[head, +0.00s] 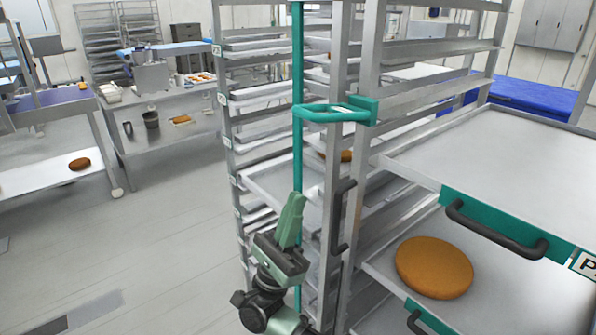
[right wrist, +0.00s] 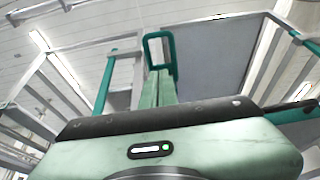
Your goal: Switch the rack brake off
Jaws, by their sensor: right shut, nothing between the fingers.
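A tall metal tray rack (head: 370,170) stands in the middle of the head view. A teal loop handle (head: 335,114) sticks out from its upright, beside a long vertical teal rod (head: 298,70). No label shows which part is the brake. My right gripper (head: 295,200) points up in front of the rack, below the loop, with its green fingers shut and empty. In the right wrist view, the fingers (right wrist: 158,88) point toward the teal loop (right wrist: 172,55) and overlap its lower part in the picture; I cannot tell whether they touch. My left gripper is out of view.
A black handle (head: 342,215) is on the rack upright. At right, pulled-out trays (head: 490,165) with teal fronts and a round brown cake (head: 434,267) stand close by.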

